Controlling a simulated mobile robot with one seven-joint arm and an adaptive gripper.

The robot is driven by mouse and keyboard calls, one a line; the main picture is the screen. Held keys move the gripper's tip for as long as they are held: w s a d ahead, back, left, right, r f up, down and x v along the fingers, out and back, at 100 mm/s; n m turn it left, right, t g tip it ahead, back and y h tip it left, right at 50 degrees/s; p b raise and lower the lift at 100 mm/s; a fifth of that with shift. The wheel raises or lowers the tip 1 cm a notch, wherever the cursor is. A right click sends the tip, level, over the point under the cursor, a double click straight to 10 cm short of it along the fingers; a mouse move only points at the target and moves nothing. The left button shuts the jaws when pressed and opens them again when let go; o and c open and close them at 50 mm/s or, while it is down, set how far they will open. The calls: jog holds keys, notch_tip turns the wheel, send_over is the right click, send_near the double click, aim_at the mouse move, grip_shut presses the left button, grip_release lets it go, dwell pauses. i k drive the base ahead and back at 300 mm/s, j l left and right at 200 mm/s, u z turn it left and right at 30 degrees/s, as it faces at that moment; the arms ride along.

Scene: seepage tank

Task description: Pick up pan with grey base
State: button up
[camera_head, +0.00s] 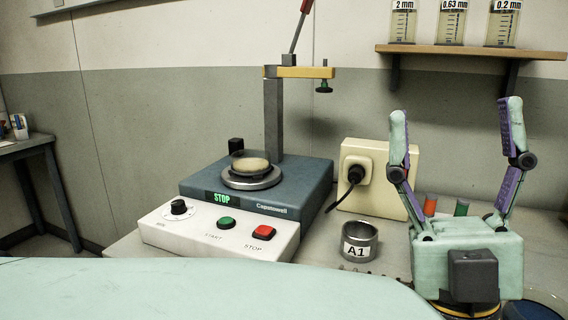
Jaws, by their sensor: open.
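My gripper (455,115) is at the right, pointing up, with its two fingers wide apart and nothing between them. A round, shallow pan-like thing with a pale rim and blue-grey inside (535,308) shows at the bottom right corner, just right of my gripper's base. It is cut off by the picture's edge. A grey round dish with a beige top (250,174) sits on the blue machine, well left of my gripper. I cannot tell for certain which one is the pan with grey base.
The blue machine (300,190) has a white control panel (220,235) and an upright post with a lever. A metal cup marked A1 (360,240) stands left of my gripper. A cream socket box (400,165) is behind. A wooden shelf (470,51) holds jars above.

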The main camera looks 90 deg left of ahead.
aim_at(247, 162)
jog(key=u, duration=0.4)
jog(key=k+u, duration=0.15)
jog(key=u, duration=0.3)
jog(key=j+u, duration=0.1)
jog(key=u, duration=0.3)
jog(key=l+u, duration=0.15)
jog(key=u, duration=1.2)
jog(key=k+l+u, duration=0.1)
jog(key=k+u, duration=0.55)
jog(key=i+l, duration=0.15)
jog(key=i, duration=0.2)
jog(key=i+l, duration=0.15)
jog(key=i, duration=0.2)
jog(key=i+l, duration=0.2)
jog(key=i, duration=0.15)
